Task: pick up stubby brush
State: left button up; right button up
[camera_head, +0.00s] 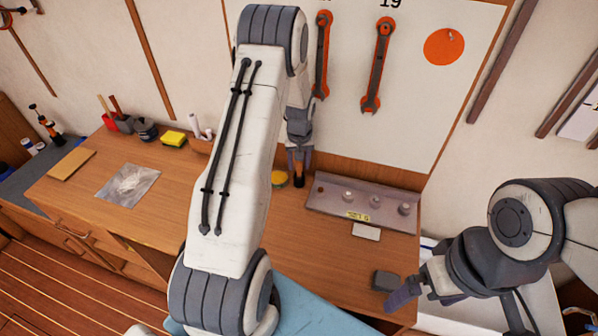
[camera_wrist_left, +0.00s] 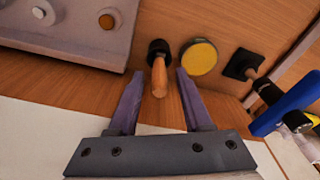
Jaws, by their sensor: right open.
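The stubby brush (camera_wrist_left: 159,76) has a wooden handle and a dark head, and stands on the wooden bench close to the back board. My left gripper (camera_wrist_left: 159,72) is open, with the handle between its two fingertips and a visible gap on each side. In the head view the brush (camera_head: 299,181) shows only as a small dark shape below my left gripper (camera_head: 300,158), partly hidden by it. My right gripper (camera_head: 393,289) is open over the bench's right front corner.
A round yellow-topped tin (camera_wrist_left: 199,58) is right beside the brush. A grey metal rack with knobs (camera_head: 365,205) stands to its right in the head view. A yellow sponge (camera_head: 173,139) and a grey sheet (camera_head: 128,185) lie to the left. Wrenches (camera_head: 377,65) hang above.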

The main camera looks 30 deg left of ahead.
pick_arm(q)
grip_shut()
jog(key=shift+r, duration=0.1)
jog(key=shift+r+b, duration=0.45)
jog(key=shift+r, duration=0.05)
notch_tip(320, 180, up, 2)
jog(key=shift+w+r+b, duration=0.1)
jog(key=shift+r+b, duration=0.15)
jog(key=shift+b, duration=0.4)
jog(key=s+d+r+b, duration=0.2)
jog(key=d+r+b, duration=0.2)
jog(key=d+r, duration=0.5)
jog(key=s+a+f+t+y+p, duration=0.1)
jog(key=s+a+f+t+p, duration=0.1)
jog(key=a+p, duration=0.5)
jog(key=s+a+f+t+p, duration=0.2)
jog(key=a+p, duration=0.5)
notch_tip(320, 180, down, 6)
jog(key=b, duration=0.6)
jog(key=shift+w+a+b, duration=0.15)
jog(key=shift+a+b, duration=0.15)
jog(key=shift+b, duration=0.05)
